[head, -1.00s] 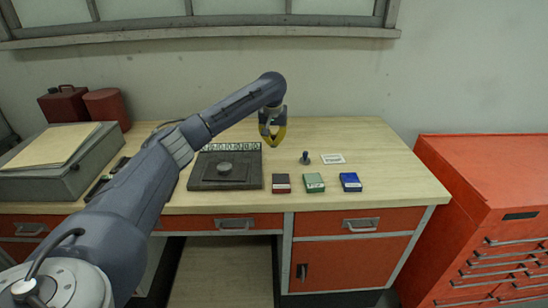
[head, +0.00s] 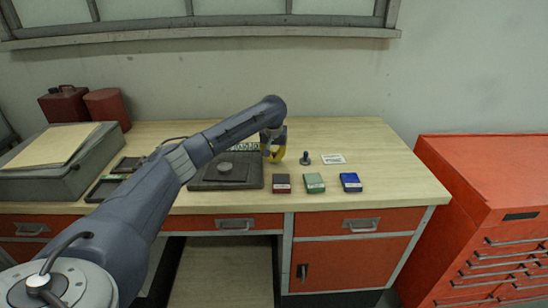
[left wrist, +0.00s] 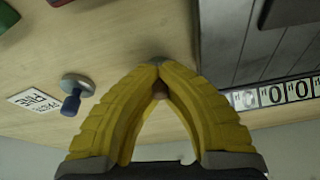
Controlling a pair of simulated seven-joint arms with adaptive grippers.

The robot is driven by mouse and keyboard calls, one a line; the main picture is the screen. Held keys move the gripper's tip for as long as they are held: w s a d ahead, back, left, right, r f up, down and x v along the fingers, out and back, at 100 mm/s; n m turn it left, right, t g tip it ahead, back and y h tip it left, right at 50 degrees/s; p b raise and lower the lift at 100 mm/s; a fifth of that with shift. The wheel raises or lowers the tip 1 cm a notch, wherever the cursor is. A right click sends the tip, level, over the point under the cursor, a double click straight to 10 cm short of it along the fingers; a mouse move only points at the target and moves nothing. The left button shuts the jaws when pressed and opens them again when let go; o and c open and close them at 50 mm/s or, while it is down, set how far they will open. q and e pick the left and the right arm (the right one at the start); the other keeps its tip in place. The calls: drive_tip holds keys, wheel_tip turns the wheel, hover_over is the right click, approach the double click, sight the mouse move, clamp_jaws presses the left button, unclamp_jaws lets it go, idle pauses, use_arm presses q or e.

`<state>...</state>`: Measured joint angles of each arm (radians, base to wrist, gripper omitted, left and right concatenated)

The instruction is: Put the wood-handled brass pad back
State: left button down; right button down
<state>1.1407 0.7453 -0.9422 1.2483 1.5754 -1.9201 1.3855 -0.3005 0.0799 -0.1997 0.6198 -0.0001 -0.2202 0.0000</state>
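My left gripper (head: 277,156) is low over the desk, just right of the dark slab and left of the blue-handled stamp. In the left wrist view its yellow fingers (left wrist: 158,66) meet at the tips. A small brown rounded piece, which looks like the wooden handle of the brass pad (left wrist: 160,90), shows between them. The fingers hide the rest of the pad, so I cannot tell whether it touches the desk. The pad is not visible in the head view. My right gripper is in neither view.
The blue-handled stamp (head: 305,159) and a printed card (head: 333,159) lie right. Red (head: 282,183), green (head: 314,183) and blue (head: 350,182) boxes line the front. The desk's right back is clear.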

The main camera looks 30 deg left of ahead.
use_arm(q)
drive_tip(key=shift+f, duration=0.15)
drive_tip(key=c, duration=1.6)
unclamp_jaws()
drive_tip(key=v, duration=1.2)
